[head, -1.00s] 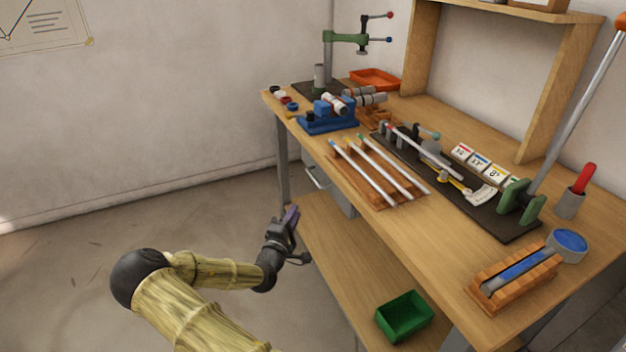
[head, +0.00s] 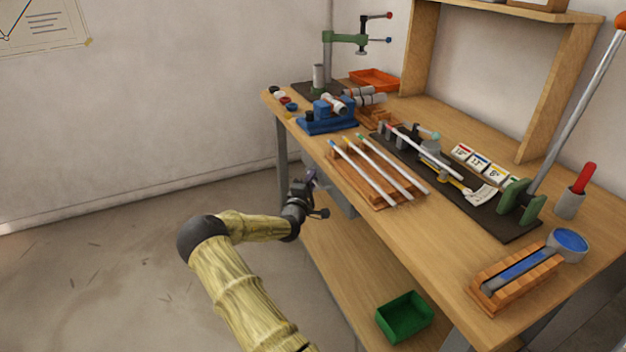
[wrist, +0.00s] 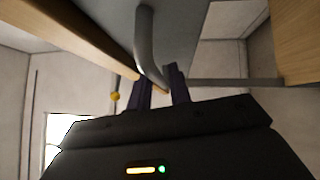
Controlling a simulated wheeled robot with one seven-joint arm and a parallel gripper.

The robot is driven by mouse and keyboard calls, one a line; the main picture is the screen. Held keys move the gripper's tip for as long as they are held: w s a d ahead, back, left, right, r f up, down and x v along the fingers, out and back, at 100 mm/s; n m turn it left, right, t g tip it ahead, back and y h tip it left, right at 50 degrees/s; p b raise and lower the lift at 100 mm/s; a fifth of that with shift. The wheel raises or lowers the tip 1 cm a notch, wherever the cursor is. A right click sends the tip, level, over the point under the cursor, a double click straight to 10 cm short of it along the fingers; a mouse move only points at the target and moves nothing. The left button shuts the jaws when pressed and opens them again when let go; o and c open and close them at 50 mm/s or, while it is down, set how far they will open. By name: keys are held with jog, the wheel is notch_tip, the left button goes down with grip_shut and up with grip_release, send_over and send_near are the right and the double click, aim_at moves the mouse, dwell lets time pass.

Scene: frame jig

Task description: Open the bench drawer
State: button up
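The bench drawer (head: 343,204) is a grey box under the bench top, partly hidden by my gripper (head: 313,179). In the wrist view the grey drawer front (wrist: 185,35) fills the top middle, and its curved bar handle (wrist: 146,40) comes down toward my gripper (wrist: 160,88). The two dark purple fingers stand apart with a gap between them. The handle's near end lies at or between the fingertips; I cannot tell whether they touch it. In the head view the handle is hidden behind my gripper.
The wooden bench top (head: 430,235) overhangs the drawer. A lower shelf (head: 345,270) holds a green bin (head: 404,317). A grey bench leg (head: 283,155) stands just behind my gripper. Rods on a wooden rack (head: 372,180) lie above the drawer. The floor to the left is clear.

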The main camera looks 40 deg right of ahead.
jog(key=shift+w+d, duration=0.25)
jog(key=shift+d, duration=0.15)
grip_shut()
jog(key=shift+a, duration=0.1)
